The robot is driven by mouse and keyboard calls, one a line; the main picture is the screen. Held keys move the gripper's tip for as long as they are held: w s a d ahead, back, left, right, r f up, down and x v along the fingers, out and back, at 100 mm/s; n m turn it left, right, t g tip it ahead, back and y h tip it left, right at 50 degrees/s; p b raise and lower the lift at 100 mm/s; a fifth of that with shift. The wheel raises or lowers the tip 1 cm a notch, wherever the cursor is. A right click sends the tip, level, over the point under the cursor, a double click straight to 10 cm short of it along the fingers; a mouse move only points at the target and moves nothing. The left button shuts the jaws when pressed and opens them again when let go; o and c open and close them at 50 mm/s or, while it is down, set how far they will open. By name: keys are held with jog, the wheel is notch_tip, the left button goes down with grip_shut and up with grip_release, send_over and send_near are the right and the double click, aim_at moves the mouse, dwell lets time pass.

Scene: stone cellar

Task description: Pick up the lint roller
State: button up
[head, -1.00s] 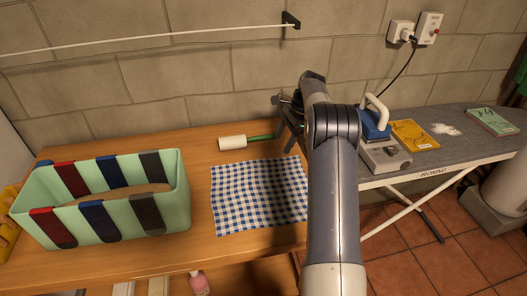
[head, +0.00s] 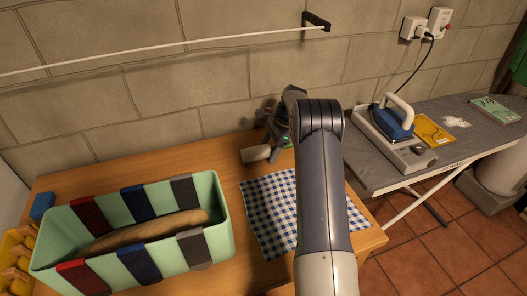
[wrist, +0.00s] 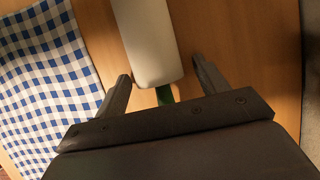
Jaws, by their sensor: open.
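The lint roller (head: 256,153) lies on the wooden table behind the checked cloth. In the wrist view the white roll (wrist: 147,40) points away from me, and a short piece of green handle (wrist: 164,95) shows between my fingers. My gripper (wrist: 161,70) is open, with one finger on each side of the roller near where roll and handle meet. I see gaps on both sides. In the head view my gripper (head: 275,128) is just right of the roll.
A mint basket (head: 222,235) with coloured straps stands at the left, a brown shape inside. A blue checked cloth (head: 266,205) lies in front of the roller. An ironing board (head: 372,178) with a blue iron (head: 392,122) stands at the right. A stone wall (head: 110,95) rises behind.

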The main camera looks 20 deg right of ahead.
aim_at(270, 147)
jog(key=c, duration=1.1)
jog(key=shift+r, duration=0.1)
notch_tip(270, 147, up, 10)
jog(key=shift+f+b, duration=0.1)
jog(key=shift+b, duration=0.35)
